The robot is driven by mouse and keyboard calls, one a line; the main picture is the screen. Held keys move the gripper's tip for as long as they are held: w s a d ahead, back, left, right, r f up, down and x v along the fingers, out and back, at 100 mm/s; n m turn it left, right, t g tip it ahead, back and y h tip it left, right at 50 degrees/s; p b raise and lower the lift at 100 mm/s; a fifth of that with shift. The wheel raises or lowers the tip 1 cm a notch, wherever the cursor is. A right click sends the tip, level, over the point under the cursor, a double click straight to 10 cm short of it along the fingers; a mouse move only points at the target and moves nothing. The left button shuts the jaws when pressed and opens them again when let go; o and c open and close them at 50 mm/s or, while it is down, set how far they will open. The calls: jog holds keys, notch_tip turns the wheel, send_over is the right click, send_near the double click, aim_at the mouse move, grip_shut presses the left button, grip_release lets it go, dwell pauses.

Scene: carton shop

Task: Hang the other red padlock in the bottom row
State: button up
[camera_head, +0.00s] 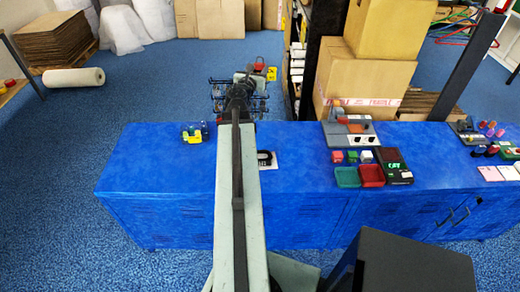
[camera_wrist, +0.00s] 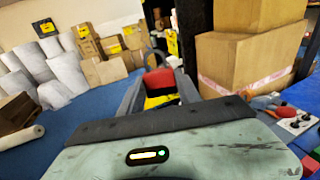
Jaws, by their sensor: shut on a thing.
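My gripper (camera_head: 252,72) is stretched out beyond the far edge of the blue counter. In the wrist view my gripper (camera_wrist: 160,88) is shut on a red block-shaped thing, which looks like the red padlock (camera_wrist: 158,78). A red patch, likely the same padlock (camera_head: 260,63), shows at the gripper's tip in the head view. A dark wire rack (camera_head: 218,92) stands behind the counter, partly hidden by my arm. A yellow thing (camera_head: 271,73) shows close right of the gripper. I cannot tell the rack's rows or whether the padlock touches it.
A small tray with yellow and green things (camera_head: 192,134) stands on the blue counter (camera_head: 150,170). Green and red trays (camera_head: 347,177) lie at right. Large cartons (camera_head: 365,75) and a dark post (camera_head: 318,55) rise right of the rack.

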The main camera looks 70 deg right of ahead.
jog(key=shift+t+y, duration=0.3)
jog(key=shift+y, duration=0.5)
jog(key=f+b, duration=0.8)
jog(key=f, duration=0.3)
jog(key=s+f+b, duration=0.1)
jog(key=f+b, duration=0.8)
jog(key=f, duration=0.2)
jog(key=a+f+b, duration=0.1)
jog(key=f+b, duration=0.8)
jog(key=f, duration=0.1)
jog(key=shift+s+f, duration=0.4)
jog(key=shift+d+r, duration=0.1)
jog(key=shift+r, duration=0.05)
jog(key=shift+w+d, duration=0.1)
jog(key=shift+w+d+f, duration=0.15)
jog(key=shift+w+d, duration=0.3)
jog(key=shift+d, duration=0.7)
jog(key=shift+w+d+f, duration=0.1)
jog(key=shift+w+d, duration=0.3)
jog(key=shift+d, duration=0.7)
jog(key=shift+w+d+f, duration=0.15)
jog(key=shift+w+d, duration=0.3)
jog(key=shift+d, duration=0.7)
jog(key=shift+w+d+f+b, duration=0.15)
jog(key=shift+d+b, duration=0.15)
jog(key=shift+d, duration=0.05)
jog(key=shift+w+d+f+b, duration=0.1)
jog(key=shift+d+f+b, duration=0.05)
jog(key=shift+d+b, duration=0.15)
jog(key=o, duration=1.3)
